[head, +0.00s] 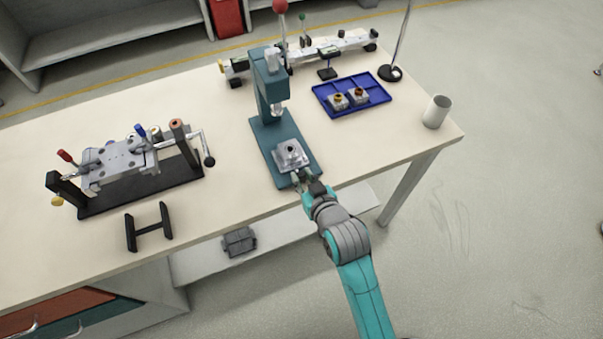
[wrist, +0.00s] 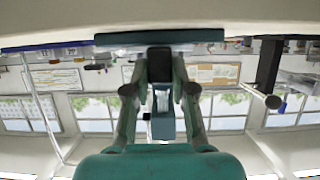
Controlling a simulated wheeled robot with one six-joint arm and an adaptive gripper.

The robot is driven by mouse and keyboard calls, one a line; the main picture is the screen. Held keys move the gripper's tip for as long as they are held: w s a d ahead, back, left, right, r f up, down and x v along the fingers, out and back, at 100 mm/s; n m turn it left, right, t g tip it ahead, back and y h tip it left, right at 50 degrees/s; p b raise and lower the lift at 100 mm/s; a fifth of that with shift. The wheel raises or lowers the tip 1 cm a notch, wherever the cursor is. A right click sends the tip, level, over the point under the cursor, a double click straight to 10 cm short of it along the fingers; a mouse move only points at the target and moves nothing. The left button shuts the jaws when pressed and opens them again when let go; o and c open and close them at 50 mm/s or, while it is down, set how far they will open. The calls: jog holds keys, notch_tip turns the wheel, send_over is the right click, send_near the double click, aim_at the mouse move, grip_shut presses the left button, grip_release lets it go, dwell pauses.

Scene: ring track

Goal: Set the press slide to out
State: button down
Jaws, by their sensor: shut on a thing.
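The teal press (head: 268,85) stands near the front edge of the table, its red-knobbed lever up. Its grey slide (head: 280,159) lies on the front part of the press base (head: 265,131), nearer to me than the ram (head: 279,108). A small metal part with a dark round top (head: 291,149) sits on the slide. My gripper (head: 304,185) is at the slide's front end, shut on the slide's handle, which the fingers mostly hide. In the wrist view, a dark block (wrist: 159,65) shows between the fingers, by the teal base (wrist: 110,37).
A blue tray (head: 374,99) with two parts and a white cup (head: 435,111) stand to the right. A clamp fixture (head: 120,165) and a black stand (head: 149,228) are to the left. A rail device (head: 345,47) lies behind. Bare table lies between the fixture and the press.

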jog(key=shift+s+f, duration=0.1)
jog(key=c, duration=1)
grip_release()
jog(key=shift+o, duration=0.2)
jog(key=v, duration=1.2)
jog(key=shift+d, duration=0.1)
jog(key=s+d+m+h, duration=0.1)
jog(key=s+d, duration=0.2)
jog(key=s, duration=0.6)
jog(key=s+d+m+t+h, duration=0.1)
jog(key=s+d, duration=0.3)
jog(key=s, duration=0.5)
jog(key=s+d+m+h, duration=0.1)
jog(key=s+d+h, duration=0.1)
jog(key=s, duration=0.8)
jog(key=shift+d+f+m+t, duration=0.2)
jog(key=shift+d+m+t, duration=0.15)
jog(key=shift+d, duration=0.5)
